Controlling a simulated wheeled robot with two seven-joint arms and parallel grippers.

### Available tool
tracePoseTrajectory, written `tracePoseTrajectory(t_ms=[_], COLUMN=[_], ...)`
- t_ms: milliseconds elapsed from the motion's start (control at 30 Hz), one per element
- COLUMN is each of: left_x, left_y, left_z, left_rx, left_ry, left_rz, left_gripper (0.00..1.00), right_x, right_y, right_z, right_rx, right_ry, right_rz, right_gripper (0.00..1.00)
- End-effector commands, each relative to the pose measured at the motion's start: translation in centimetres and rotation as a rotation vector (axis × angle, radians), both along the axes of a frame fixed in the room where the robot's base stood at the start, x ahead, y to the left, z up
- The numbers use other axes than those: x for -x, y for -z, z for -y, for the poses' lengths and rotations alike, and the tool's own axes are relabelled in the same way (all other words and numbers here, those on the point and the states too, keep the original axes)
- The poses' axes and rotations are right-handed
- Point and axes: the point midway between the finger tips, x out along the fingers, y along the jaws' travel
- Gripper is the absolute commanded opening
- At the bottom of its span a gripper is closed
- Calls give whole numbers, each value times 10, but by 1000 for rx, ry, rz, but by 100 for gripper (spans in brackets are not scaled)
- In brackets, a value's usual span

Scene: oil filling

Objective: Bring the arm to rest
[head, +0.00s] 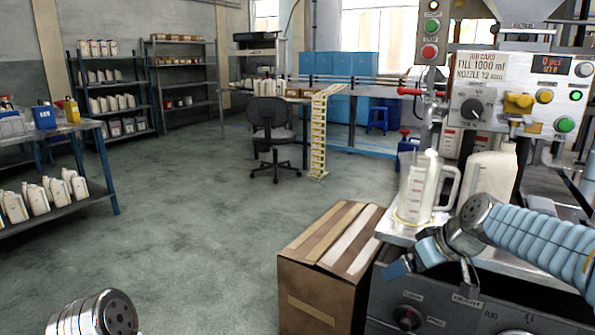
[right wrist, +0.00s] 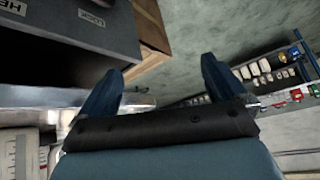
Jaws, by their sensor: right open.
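My right arm comes in from the right in the head view, with a light blue ribbed sleeve. My right gripper (head: 432,270) hangs in front of the filling machine's bench edge, below a clear measuring jug (head: 416,192). In the right wrist view the two blue fingers of the right gripper (right wrist: 160,85) are spread wide with nothing between them. Of my left arm, only a metallic wrist joint shows at the bottom left of the head view; its gripper is out of frame.
The filling machine (head: 480,60) and a white jerrycan (head: 490,175) stand at the right. A cardboard box (head: 318,285) stands beside the machine's cabinet (head: 400,300). A table with white bottles (head: 85,205) is at the left. The floor between is clear; an office chair (head: 270,125) stands farther back.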

Motion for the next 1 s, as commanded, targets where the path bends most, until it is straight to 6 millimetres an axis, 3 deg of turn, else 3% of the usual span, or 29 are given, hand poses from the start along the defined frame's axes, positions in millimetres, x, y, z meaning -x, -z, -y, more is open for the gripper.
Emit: tracePoseTrajectory(t_ms=[33,100,167,200,267,300,400,500,600,700,800,1000], left_x=[0,0,0,0,0,0,0,0,0,0,0,0], left_y=[0,0,0,0,0,0,0,0,0,0,0,0], left_z=[0,0,0,0,0,0,0,0,0,0,0,0], left_rx=[0,0,0,0,0,0,0,0,0,0,0,0], left_ry=[0,0,0,0,0,0,0,0,0,0,0,0], left_rz=[0,0,0,0,0,0,0,0,0,0,0,0], left_gripper=[80,80,80,80,80,80,80,80,80,80,80,80], right_x=[-4,-5,1,9,27,41,89,143,192,225,241,244], right_y=[48,110,162,196,246,278,349,401,429,441,444,444], right_z=[-7,-17,-24,-28,-35,-41,-58,-80,-103,-122,-133,-135], right_rx=[33,64,83,91,98,96,73,21,-48,-108,-144,-155], right_ry=[42,102,148,176,212,236,290,338,382,416,434,441], right_rz=[-65,-134,-188,-225,-280,-317,-410,-498,-571,-621,-645,-649], right_gripper=[98,98,98,98,98,98,98,98,98,98,98,98])
